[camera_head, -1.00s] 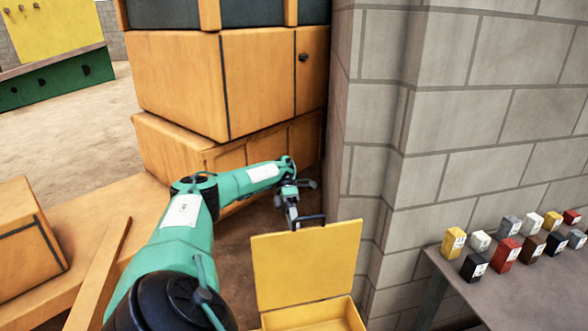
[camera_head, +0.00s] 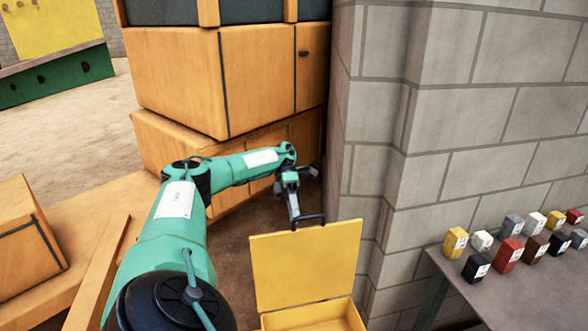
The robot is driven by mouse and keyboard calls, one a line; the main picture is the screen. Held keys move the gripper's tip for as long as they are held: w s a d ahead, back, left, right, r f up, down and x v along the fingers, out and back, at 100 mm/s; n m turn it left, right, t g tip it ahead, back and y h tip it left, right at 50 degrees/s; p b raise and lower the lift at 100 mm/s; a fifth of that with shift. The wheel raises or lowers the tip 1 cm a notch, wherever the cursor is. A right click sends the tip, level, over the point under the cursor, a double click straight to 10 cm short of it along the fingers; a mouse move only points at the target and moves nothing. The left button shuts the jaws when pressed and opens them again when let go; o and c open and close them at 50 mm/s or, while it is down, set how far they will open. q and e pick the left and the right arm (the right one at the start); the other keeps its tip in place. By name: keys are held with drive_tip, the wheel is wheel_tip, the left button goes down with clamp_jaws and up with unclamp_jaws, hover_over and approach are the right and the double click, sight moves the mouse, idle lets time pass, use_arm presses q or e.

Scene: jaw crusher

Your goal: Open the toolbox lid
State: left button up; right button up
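The yellow toolbox (camera_head: 318,317) is at the bottom centre of the head view, partly cut off by the picture's lower edge. Its lid (camera_head: 306,266) stands up, open, and the inside of the box shows in front of it. A dark handle (camera_head: 309,219) is at the lid's top edge. My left gripper (camera_head: 294,218) is just behind the top edge of the lid, close to the handle's left end. The fingers are small here, and I cannot tell whether they touch the handle or how far apart they are. My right gripper is not in view.
A grey block wall (camera_head: 450,120) rises right of the toolbox. A table (camera_head: 520,290) with several small labelled blocks stands at the lower right. Large orange machine housings (camera_head: 180,85) stand behind my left arm. An orange beam (camera_head: 98,275) lies at the left.

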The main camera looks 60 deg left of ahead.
use_arm(q)
wheel_tip(320, 180, up, 14)
drive_tip(key=p, duration=0.7)
drive_tip(key=shift+s+d+r+p, duration=0.15)
drive_tip(key=shift+p, duration=0.25)
